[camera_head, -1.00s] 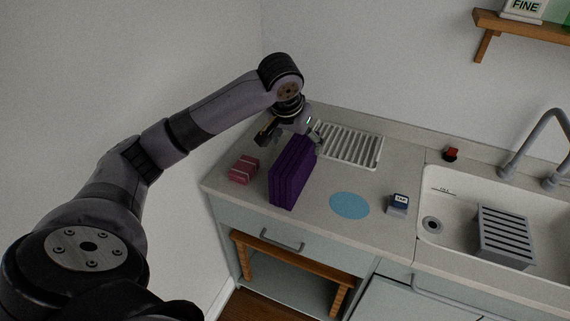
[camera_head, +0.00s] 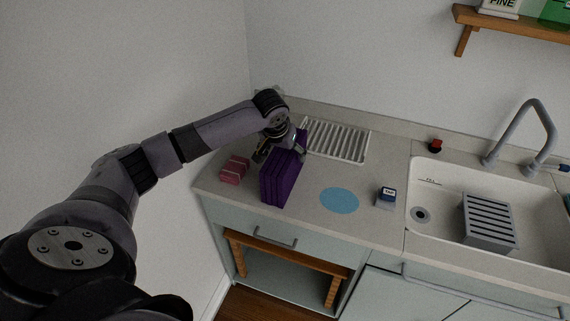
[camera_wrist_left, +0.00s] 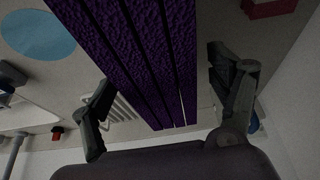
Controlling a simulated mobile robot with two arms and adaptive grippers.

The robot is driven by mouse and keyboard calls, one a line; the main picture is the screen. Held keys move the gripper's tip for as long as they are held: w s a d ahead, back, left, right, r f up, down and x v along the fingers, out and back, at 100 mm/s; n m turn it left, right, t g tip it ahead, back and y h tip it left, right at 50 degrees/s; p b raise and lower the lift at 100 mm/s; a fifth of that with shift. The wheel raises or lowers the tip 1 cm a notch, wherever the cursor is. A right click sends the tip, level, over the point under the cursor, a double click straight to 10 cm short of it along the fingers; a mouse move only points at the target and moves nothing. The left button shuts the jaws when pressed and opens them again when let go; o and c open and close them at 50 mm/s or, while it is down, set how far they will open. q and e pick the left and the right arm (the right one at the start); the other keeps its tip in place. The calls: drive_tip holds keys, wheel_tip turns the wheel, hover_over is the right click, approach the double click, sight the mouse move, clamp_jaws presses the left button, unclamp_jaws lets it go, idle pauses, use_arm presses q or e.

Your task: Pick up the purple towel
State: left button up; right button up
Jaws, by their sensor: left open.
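The purple towel (camera_head: 280,177) stands upright on the counter as a folded block, left of the blue disc. It also fills the upper middle of the left wrist view (camera_wrist_left: 150,50), with its folds running lengthwise. My left gripper (camera_head: 279,149) is at the towel's far upper end in the head view, partly hidden behind it. In the left wrist view its two fingers (camera_wrist_left: 158,105) are open, one on each side of the towel, with visible gaps in the picture. I cannot tell whether either finger touches it. My right gripper is not in view.
A pink packet (camera_head: 234,169) lies left of the towel. A white drying rack (camera_head: 338,141) lies behind it to the right. A blue disc (camera_head: 339,201) and small blue-and-white item (camera_head: 387,196) lie right, before the sink (camera_head: 432,187). A wall stands at the left.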

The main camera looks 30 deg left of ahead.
use_arm(q)
drive_tip(key=shift+p+x, duration=0.55)
drive_tip(key=shift+x, duration=1.75)
drive_tip(key=shift+w, duration=0.15)
drive_tip(key=shift+c, duration=0.4)
drive_tip(key=shift+r, duration=0.1)
drive_tip(key=c, duration=1.1)
drive_tip(key=shift+c, duration=0.2)
